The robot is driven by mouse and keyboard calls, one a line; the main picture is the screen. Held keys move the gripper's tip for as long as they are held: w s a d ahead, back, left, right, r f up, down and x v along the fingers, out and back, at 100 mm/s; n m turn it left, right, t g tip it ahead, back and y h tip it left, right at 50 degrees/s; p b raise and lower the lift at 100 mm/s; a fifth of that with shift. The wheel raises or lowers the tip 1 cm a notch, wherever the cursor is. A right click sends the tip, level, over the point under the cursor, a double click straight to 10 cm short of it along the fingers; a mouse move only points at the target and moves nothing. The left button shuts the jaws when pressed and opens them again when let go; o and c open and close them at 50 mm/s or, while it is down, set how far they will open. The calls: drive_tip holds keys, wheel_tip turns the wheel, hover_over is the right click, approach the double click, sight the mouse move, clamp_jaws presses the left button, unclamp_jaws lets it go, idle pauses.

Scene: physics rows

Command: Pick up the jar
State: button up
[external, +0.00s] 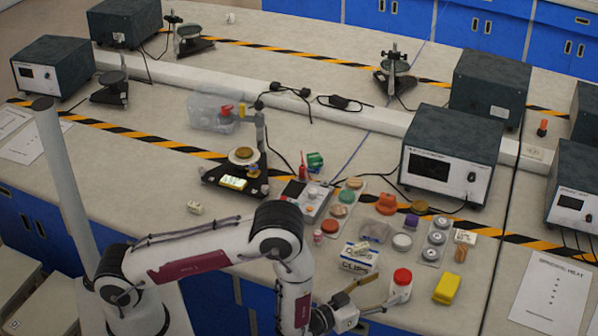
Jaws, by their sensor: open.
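A small white jar (399,292) with a red lid stands upright near the front edge of the bench. My gripper (388,290) is low at the front edge, just left of the jar. Its two fingers are spread apart and point right, towards the jar. The lower finger overlaps the foot of the jar in the picture; I cannot tell whether it touches. Nothing shows held between the fingers.
A yellow block (447,289) lies right of the jar, and a CLIPS box (358,257) stands to its left behind my gripper. A round white-rimmed tin (402,242) and a tray of weights (435,240) are behind. Bare bench lies right of the yellow block.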

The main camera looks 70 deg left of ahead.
sight(393, 288)
drive_tip(key=shift+s+f+t, duration=0.3)
drive_tip(key=shift+s+f, duration=0.2)
drive_tip(key=shift+f, duration=0.1)
drive_tip(key=shift+x, duration=1.3)
drive_tip(key=shift+w, duration=0.2)
drive_tip(key=shift+w+f, duration=0.15)
drive_tip(key=shift+w, duration=0.45)
drive_tip(key=shift+w+f, duration=0.15)
drive_tip(key=shift+w, duration=0.5)
drive_tip(key=shift+x, duration=1.2)
drive_tip(key=shift+d, duration=0.1)
